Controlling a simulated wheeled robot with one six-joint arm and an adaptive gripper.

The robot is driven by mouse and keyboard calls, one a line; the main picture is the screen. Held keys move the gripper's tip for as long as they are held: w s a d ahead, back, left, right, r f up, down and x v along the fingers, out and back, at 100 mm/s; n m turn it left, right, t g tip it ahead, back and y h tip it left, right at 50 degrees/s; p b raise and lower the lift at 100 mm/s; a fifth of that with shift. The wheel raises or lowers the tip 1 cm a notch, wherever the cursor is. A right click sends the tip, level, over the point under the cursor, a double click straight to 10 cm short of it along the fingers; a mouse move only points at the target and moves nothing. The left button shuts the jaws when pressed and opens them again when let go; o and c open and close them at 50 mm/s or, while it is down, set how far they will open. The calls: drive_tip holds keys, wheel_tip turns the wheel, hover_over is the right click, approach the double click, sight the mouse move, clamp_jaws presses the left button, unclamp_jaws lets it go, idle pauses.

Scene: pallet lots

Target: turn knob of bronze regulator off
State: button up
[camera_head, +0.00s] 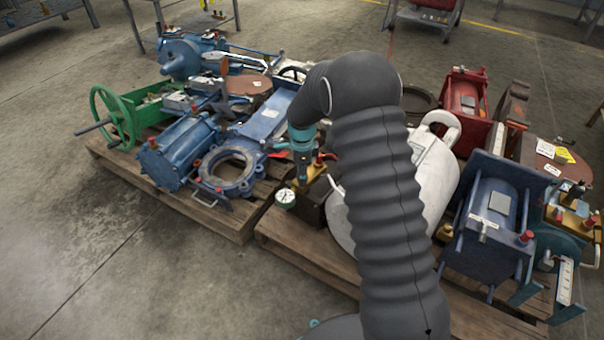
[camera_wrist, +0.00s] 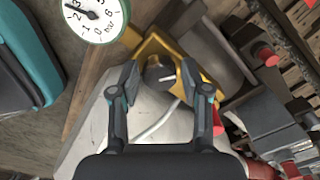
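The bronze regulator shows in the wrist view as a yellow-bronze body (camera_wrist: 150,46) with a dark round knob (camera_wrist: 160,74) near the middle. Its white dial gauge (camera_wrist: 97,16) is at the upper left, with the needle near 2 to 3. My gripper (camera_wrist: 158,80) is open, one finger on each side of the knob, with gaps showing; I cannot tell how far above it the fingertips are. In the head view the gauge (camera_head: 285,198) shows below my gripper (camera_head: 303,165), and the regulator is mostly hidden by the gripper and my arm.
A pale rounded casting (camera_head: 437,170) stands close to the right of the regulator, partly behind my arm. Blue valves (camera_head: 180,150) and a green handwheel (camera_head: 113,115) crowd the left pallet. A blue motor (camera_head: 493,230) is at right. Bare floor lies at the front left.

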idle(0.3)
wheel_tip(320, 180, up, 12)
idle(0.5)
idle(0.4)
drive_tip(key=s+d+r+n+t, duration=0.2)
drive_tip(key=s+d+r+n, duration=0.2)
drive_tip(key=s, duration=0.8)
drive_tip(key=s+d+r+n+t+p, duration=0.1)
drive_tip(key=s+d+r+n, duration=0.3)
drive_tip(key=s+r+n, duration=0.3)
drive_tip(key=s+d+r+n+t+p, duration=0.1)
drive_tip(key=s+d+r+n, duration=0.4)
drive_tip(key=s, duration=1.2)
drive_tip(key=shift+r+n+t, duration=0.7)
drive_tip(key=shift+r+t, duration=0.1)
drive_tip(key=shift+r, duration=0.55)
